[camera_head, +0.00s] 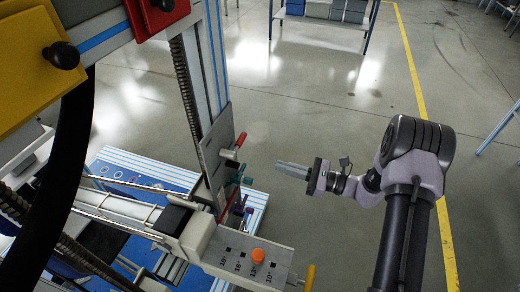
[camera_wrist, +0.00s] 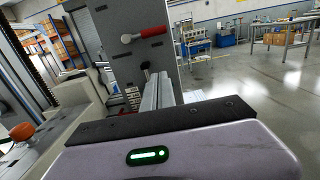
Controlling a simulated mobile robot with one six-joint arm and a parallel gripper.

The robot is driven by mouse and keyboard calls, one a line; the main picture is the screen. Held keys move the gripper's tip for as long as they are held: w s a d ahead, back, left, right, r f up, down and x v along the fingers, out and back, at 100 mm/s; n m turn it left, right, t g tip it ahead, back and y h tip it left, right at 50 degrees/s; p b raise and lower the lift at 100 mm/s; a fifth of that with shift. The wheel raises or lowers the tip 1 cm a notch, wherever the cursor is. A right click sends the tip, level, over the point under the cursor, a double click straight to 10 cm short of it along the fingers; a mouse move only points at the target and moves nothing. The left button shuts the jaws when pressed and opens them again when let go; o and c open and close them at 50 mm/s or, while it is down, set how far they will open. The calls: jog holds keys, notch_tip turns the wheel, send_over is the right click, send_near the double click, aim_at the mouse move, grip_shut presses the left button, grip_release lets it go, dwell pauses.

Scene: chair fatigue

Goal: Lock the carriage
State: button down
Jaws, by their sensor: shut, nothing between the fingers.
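The carriage appears to be the grey plate assembly (camera_head: 214,148) on the upright rail. A red-handled lever (camera_head: 240,141) sticks out of it, with a teal handle (camera_head: 242,179) below. In the wrist view the plate (camera_wrist: 118,18) stands ahead, with the red lever (camera_wrist: 150,34) lying across it, pointing right. My gripper (camera_head: 279,165) is shut and empty. It points left at the plate, right of the levers and apart from them. In the wrist view its fingers (camera_wrist: 158,85) stand below the red lever and partly hide the lower plate.
An angle-marked bracket (camera_head: 236,262) with an orange knob (camera_head: 258,255) and yellow handle (camera_head: 310,279) juts out below the levers. A yellow block (camera_head: 35,65) and red block (camera_head: 158,14) hang at upper left. The floor (camera_head: 310,120) right of the rig is open.

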aim_at(239, 144)
jog(key=w+a+r, duration=0.3)
jog(key=a+r, duration=0.1)
jog(key=a, duration=0.5)
jog(key=shift+w+a+r, duration=0.2)
jog(key=shift+w+a, duration=0.15)
jog(key=shift+a, duration=0.05)
